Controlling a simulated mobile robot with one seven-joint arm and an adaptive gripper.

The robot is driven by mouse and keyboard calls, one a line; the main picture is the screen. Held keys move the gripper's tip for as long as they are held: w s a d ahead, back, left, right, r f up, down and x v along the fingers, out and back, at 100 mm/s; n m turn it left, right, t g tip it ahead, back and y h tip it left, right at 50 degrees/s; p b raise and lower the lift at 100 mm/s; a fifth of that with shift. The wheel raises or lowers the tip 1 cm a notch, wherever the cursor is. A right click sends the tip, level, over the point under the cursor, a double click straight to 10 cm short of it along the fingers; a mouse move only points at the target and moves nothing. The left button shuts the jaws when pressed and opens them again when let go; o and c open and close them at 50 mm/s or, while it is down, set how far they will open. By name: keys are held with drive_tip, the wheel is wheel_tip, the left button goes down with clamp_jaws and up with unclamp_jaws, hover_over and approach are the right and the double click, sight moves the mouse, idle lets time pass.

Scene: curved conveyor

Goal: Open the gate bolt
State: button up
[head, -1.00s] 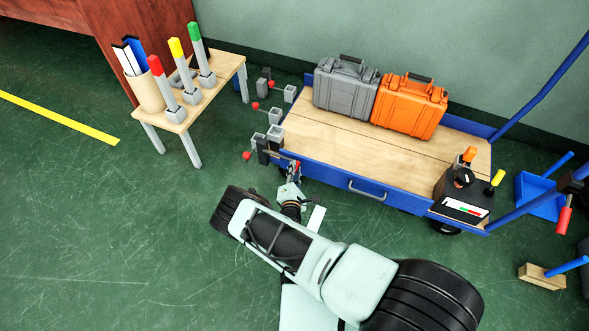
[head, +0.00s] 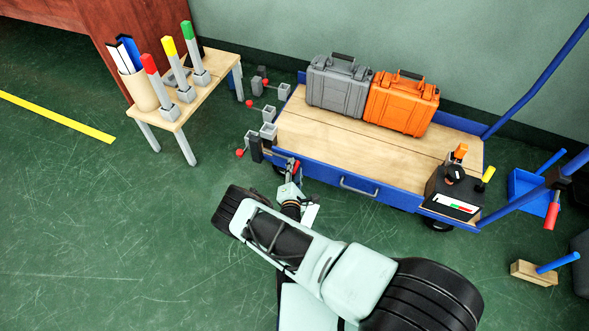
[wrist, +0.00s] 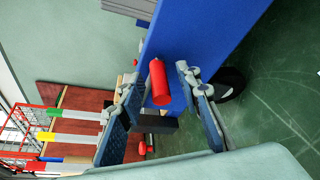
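A red cylindrical knob (wrist: 159,82), which looks like the gate bolt's handle, stands out beside the cart's blue side panel (wrist: 205,35) in the wrist view. In the head view the red knob (head: 296,167) shows small at the cart's front left corner. My gripper (wrist: 157,77) is open, with one finger on each side of the knob; I cannot tell whether either finger touches it. In the head view my gripper (head: 291,181) is at that same corner, low against the blue side. The rest of the bolt is mostly hidden.
The cart's wooden deck (head: 350,150) carries a grey case (head: 338,86), an orange case (head: 401,103) and a black box (head: 450,190). Grey brackets (head: 268,131) with red knobs stick out at its left end. A small table (head: 208,92) stands left. Green floor is free in front.

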wheel_tip(320, 180, up, 10)
drive_tip(key=shift+r, duration=0.1)
idle(0.7)
